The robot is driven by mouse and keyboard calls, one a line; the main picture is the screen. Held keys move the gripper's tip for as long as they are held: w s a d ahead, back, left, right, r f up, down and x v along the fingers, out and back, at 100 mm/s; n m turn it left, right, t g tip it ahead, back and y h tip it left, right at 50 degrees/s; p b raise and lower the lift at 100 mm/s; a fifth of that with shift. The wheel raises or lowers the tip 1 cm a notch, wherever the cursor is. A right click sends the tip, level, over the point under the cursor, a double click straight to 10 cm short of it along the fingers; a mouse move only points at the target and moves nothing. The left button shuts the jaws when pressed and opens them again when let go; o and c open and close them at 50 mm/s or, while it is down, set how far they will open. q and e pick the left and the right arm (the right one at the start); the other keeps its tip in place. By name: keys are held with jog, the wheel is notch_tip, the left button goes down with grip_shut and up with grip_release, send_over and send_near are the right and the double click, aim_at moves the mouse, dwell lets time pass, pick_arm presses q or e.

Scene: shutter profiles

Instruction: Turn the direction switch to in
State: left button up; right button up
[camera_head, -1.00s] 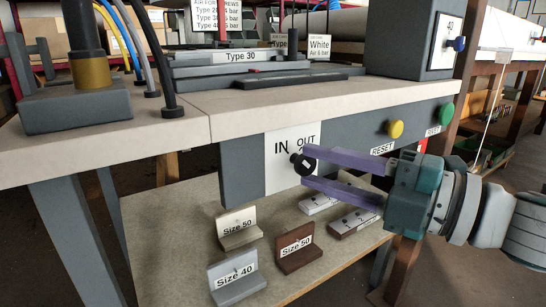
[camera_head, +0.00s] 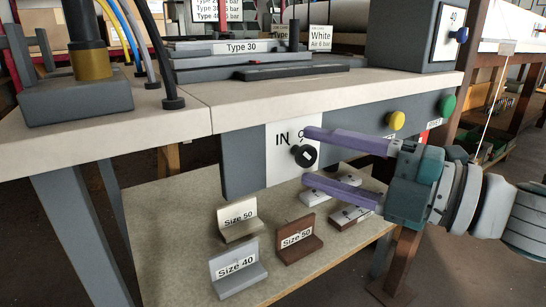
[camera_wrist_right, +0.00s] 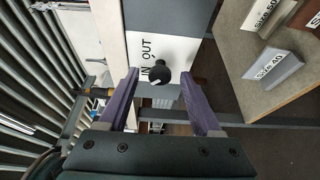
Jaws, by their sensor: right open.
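The direction switch is a round black knob (camera_head: 306,156) with a white mark, on a white plate (camera_head: 281,178) labelled IN and OUT at the bench front. I cannot tell clearly which label the mark points to. My right gripper (camera_head: 308,157) is open, coming from the right with its two purple fingers apart. In the right wrist view the knob (camera_wrist_right: 160,79) sits between the fingertips (camera_wrist_right: 159,74), with a gap on each side. The upper finger partly covers the OUT label in the head view. My left gripper is out of view.
A yellow button (camera_head: 396,121) and a green button (camera_head: 446,104) stick out of the panel to the right. A lower shelf (camera_head: 180,235) holds Size 50 and Size 40 brackets (camera_head: 236,270). The bench top (camera_head: 250,105) overhangs just above the switch.

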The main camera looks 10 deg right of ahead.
jog(key=shift+d, duration=0.1)
jog(key=shift+s+d, duration=0.2)
jog(key=shift+s, duration=0.1)
jog(key=p+v, duration=0.2)
jog(key=v, duration=0.7)
